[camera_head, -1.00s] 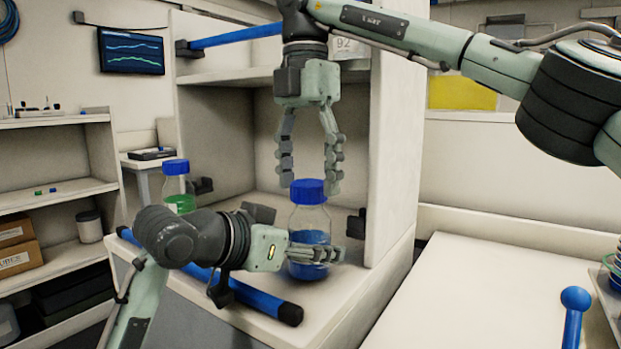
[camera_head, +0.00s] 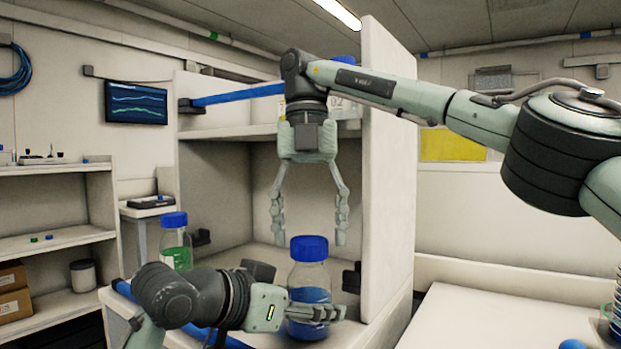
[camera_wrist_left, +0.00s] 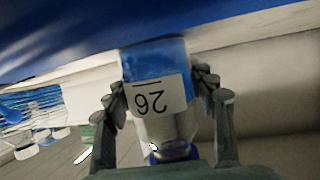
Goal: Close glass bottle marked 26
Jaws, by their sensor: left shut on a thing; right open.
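The glass bottle (camera_head: 308,279) with blue liquid stands upright at the front of the cabinet's lower shelf. Its blue cap (camera_head: 309,248) sits on its neck. My right gripper (camera_head: 308,238) points down from above. It is open and empty, with its fingertips spread to either side of the cap near its top, apart from it.
Another blue-capped bottle with green liquid (camera_head: 176,247) stands to the left. The cabinet's right wall (camera_head: 385,170) rises close beside my right gripper. A blue bar (camera_head: 238,94) crosses the upper shelf front. A pale bench (camera_head: 470,320) lies at the right, clear in its visible middle.

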